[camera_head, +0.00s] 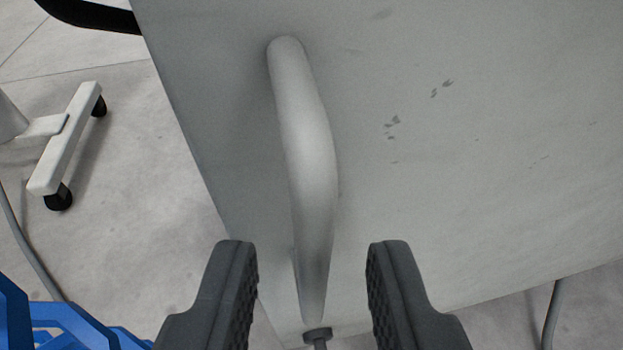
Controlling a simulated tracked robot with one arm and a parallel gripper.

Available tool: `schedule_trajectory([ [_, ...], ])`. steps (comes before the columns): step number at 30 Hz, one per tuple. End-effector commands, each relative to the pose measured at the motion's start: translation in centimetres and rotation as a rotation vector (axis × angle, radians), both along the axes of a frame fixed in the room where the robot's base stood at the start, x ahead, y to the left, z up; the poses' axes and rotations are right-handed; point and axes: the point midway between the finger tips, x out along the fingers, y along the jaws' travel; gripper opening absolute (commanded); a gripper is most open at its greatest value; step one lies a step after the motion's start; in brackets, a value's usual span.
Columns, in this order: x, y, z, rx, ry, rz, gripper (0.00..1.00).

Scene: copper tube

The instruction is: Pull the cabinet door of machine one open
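The cabinet door (480,150) is a large light grey panel with a few dark scuff marks. It fills the middle and right of the view and appears tilted. A pale, bowed bar handle (308,150) runs down near its left edge. My gripper (312,278) is open at the bottom of the view. Its two dark ribbed fingers stand left and right of the handle's lower end, with a visible gap on both sides. Whether the handle lies between the fingers in depth, I cannot tell. Whether the door is closed or ajar is not clear.
A white wheeled stand foot (68,140) with black casters is on the grey floor (150,200) at left. A blue structure (60,325) fills the lower left corner. Cables show at far left and at lower right (551,315). A black curved part (95,14) is at upper left.

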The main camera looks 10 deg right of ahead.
Motion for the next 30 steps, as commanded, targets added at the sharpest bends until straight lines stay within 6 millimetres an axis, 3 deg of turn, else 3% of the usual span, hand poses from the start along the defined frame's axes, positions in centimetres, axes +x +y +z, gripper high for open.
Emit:
schedule_trajectory([
  [9,2.3,-0.5,-1.1,-0.001,-0.001,-0.001,0.30],
  [19,2.4,-0.5,-1.1,0.000,0.000,-0.001,0.30],
  [22,2.4,-0.5,-1.1,0.000,0.000,-0.001,0.02],
  [26,2.4,-0.5,-1.1,0.000,0.000,-0.001,0.00],
  [27,2.4,-1.9,-1.1,0.000,0.000,-0.005,0.00],
  [30,2.4,-1.4,-1.1,0.000,0.000,-0.008,0.00],
])
